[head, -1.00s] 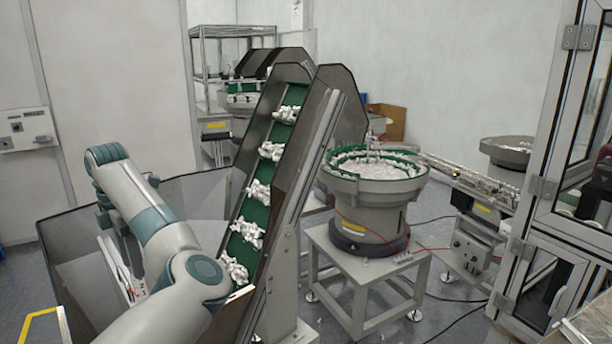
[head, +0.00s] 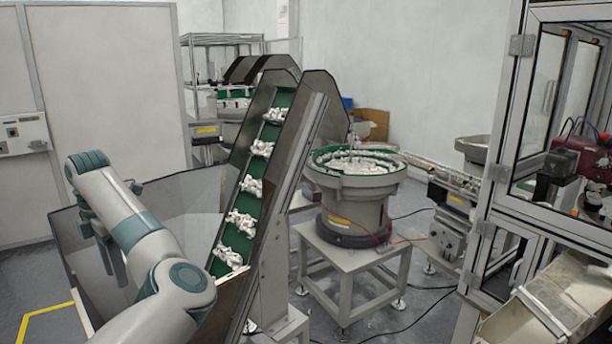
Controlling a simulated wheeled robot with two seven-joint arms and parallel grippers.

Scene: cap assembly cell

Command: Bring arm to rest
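My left arm comes in from the bottom left and bends at its far end over the grey hopper (head: 185,200) at the foot of the conveyor. My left gripper (head: 106,258) hangs down from the wrist at the hopper's left part. It is small and partly hidden behind my arm, so I cannot tell if its fingers are open or shut. I see nothing held in it. My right arm and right gripper are not in view.
A green inclined conveyor (head: 245,205) carrying white parts rises right of my arm. A bowl feeder (head: 345,205) stands on a table (head: 350,255) beyond it. A framed machine cabinet (head: 508,120) and a metal chute (head: 560,300) fill the right side.

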